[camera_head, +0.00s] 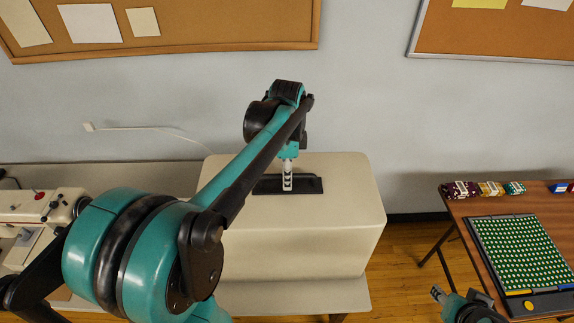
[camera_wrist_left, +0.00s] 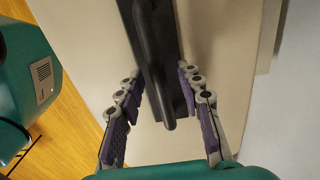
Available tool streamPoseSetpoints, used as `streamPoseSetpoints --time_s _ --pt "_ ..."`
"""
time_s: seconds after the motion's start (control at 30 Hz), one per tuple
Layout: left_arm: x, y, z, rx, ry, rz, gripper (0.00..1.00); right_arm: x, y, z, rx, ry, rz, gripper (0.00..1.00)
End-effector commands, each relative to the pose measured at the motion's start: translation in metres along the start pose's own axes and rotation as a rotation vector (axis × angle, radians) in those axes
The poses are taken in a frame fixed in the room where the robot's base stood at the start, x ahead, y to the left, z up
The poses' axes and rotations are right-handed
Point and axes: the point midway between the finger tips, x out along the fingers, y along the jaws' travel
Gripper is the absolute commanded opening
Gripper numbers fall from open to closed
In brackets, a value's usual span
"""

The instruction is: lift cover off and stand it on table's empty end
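The cover (camera_head: 300,240) is a large cream box with rounded edges, standing on a pale table (camera_head: 285,297) by the wall. A black handle (camera_head: 308,186) on a dark plate lies across its top. My left gripper (camera_head: 288,180) points down at the handle. In the left wrist view the fingers of my left gripper (camera_wrist_left: 159,72) are spread on either side of the handle (camera_wrist_left: 156,35), with gaps visible, so it is not gripped. What is under the cover is hidden. My right gripper (camera_head: 438,294) shows only partly at the lower right, and its opening is unclear.
A cream sewing machine (camera_head: 38,208) stands at the table's left end, partly behind my left arm. A white cord (camera_head: 135,128) runs along the wall. A brown table (camera_head: 459,212) at right holds a green dotted board (camera_head: 520,250) and small colored stacks (camera_head: 489,189).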

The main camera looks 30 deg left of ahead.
Motion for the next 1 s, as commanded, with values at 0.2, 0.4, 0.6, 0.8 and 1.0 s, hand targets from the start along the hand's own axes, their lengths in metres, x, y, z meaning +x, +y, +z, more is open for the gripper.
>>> streamPoseSetpoints --time_s 0.2,0.4,0.6,0.8,1.0 --pt "-0.040 0.001 0.000 0.000 0.000 0.000 0.36 0.000 0.000 0.000 0.000 0.000 0.000 0.40" --pt "-0.083 0.000 0.000 0.000 0.000 0.000 0.36 0.000 0.000 0.000 0.000 0.000 0.000 0.40" --pt "-0.109 0.000 0.000 0.000 0.000 0.000 0.36 0.000 0.000 0.000 0.000 0.000 0.000 0.40" --pt "-0.116 0.001 0.000 0.000 0.000 0.000 0.36 0.000 0.000 0.000 0.000 0.000 0.000 0.40" --pt "-0.116 0.001 0.000 0.000 0.000 0.000 0.36 0.000 0.000 0.000 0.000 0.000 0.000 0.40"
